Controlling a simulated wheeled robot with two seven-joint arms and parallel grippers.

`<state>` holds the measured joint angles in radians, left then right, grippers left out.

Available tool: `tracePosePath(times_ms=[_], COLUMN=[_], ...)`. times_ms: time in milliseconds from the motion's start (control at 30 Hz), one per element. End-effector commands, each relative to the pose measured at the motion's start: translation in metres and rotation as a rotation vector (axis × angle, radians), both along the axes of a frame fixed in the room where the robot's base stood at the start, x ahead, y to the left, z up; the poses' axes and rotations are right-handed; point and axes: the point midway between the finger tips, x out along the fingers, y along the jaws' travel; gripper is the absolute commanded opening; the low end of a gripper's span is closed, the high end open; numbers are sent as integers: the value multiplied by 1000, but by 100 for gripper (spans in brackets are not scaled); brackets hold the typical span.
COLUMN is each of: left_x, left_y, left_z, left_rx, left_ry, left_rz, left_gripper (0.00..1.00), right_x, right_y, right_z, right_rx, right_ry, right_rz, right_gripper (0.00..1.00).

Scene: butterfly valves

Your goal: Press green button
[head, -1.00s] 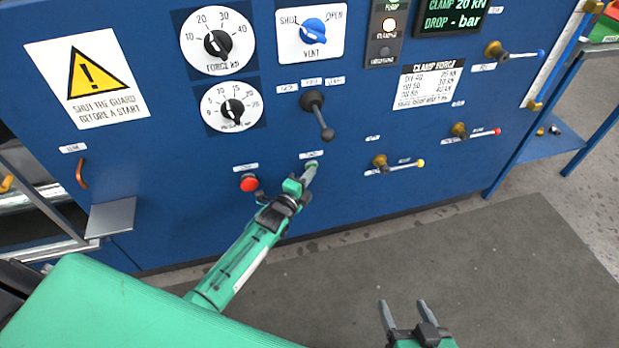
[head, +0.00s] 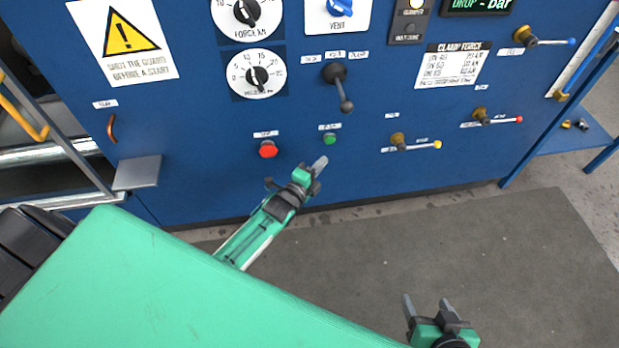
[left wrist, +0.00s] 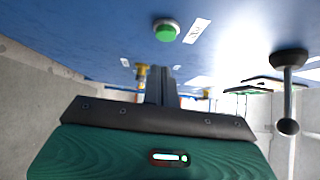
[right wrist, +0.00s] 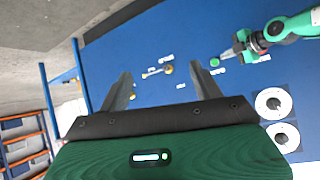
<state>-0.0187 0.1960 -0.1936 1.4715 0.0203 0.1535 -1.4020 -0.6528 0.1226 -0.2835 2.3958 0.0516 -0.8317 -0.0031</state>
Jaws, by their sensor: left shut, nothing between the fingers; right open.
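The green button (head: 329,138) is on the blue panel, right of the red button (head: 268,149) and below a small label. In the left wrist view the green button (left wrist: 166,30) shows at the top, its round cap in a metal ring. My left gripper (head: 319,165) is shut and empty, below the green button in the head view and apart from it; its fingers (left wrist: 158,86) also show in the left wrist view. My right gripper (head: 424,308) is open and empty, low in front of the panel. The right wrist view also shows the green button (right wrist: 215,62) and its open fingers (right wrist: 160,90).
A black lever (head: 341,86) hangs above the green button. A grey ledge (head: 137,172) juts out at the left. The floor mat (head: 520,260) in front is clear.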

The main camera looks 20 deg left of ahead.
Motion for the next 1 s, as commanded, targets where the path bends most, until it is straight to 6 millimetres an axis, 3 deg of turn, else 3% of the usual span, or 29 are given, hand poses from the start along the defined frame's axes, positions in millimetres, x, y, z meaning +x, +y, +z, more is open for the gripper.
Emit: tracePosePath(times_ms=[200, 400, 1000], left_x=[-36, -54, -58], left_y=[6, 9, 10], left_z=[1, 1, 0], left_rx=[-1, 0, 0], left_ry=[1, 0, 0], left_rz=[-2, -1, -2], left_gripper=[0, 0, 0], right_x=[-5, -7, -8], right_y=[-11, -17, -18], right_z=[2, 1, 0], right_rx=[-38, -57, -61], right_ry=[67, 101, 110], right_rz=[-9, -14, -15], right_gripper=[65, 65, 65])
